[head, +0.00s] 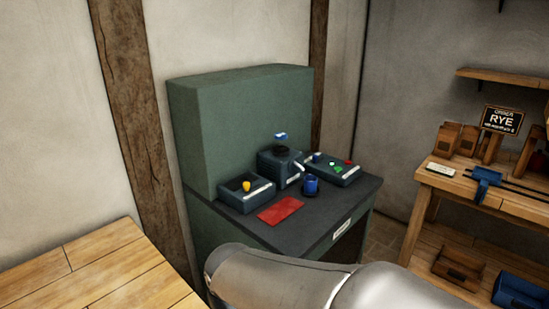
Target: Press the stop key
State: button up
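A dark green machine cabinet (240,115) stands against the wall, with a low dark counter (320,222) in front. A right control box (347,177) on the counter carries a small red key (348,162), green keys (336,169) and a blue knob (317,157). A left control box (247,198) carries a yellow key (246,186). No lettering on the keys is readable, so I cannot tell which one is the stop key. My grey arm crosses the bottom of the head view; my gripper is outside the picture.
A middle box (270,167) with a lever stands between the control boxes. A blue cup (311,185) and a flat red piece (280,210) are on the counter. A wooden table (95,265) is at left. A workbench (480,185) with a RYE sign (502,120) is at right.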

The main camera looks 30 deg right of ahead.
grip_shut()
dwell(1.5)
